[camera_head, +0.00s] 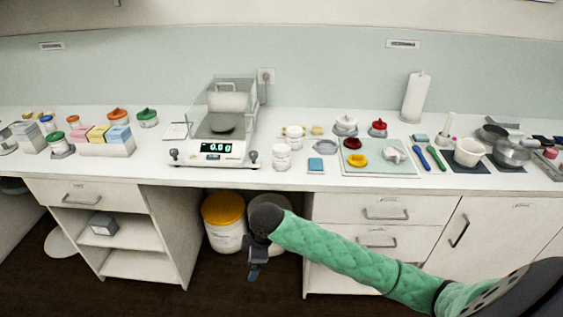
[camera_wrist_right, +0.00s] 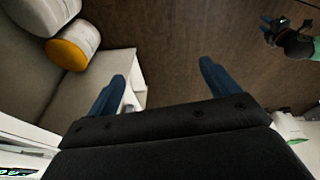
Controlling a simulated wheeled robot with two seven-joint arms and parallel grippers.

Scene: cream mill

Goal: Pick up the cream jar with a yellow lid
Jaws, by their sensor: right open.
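A large white tub with a yellow-orange lid (camera_head: 223,222) stands on the floor in the gap under the counter; it also shows in the right wrist view (camera_wrist_right: 70,52). A loose yellow lid (camera_head: 358,160) lies on the pale green mat on the counter. I cannot make out a small cream jar with a yellow lid for certain. My right gripper (camera_head: 256,268) hangs below counter height in front of the gap, right of the tub; its empty, open fingers show in the wrist view (camera_wrist_right: 163,86). My left gripper (camera_wrist_right: 268,24) shows small and dark there, its jaws unclear.
A second white tub (camera_wrist_right: 38,14) stands beside the first, partly hidden by my arm in the head view. A balance (camera_head: 216,150), white jars (camera_head: 282,157), a mat (camera_head: 405,168) and pans (camera_head: 512,152) crowd the counter. Drawers (camera_head: 384,213) flank the gap.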

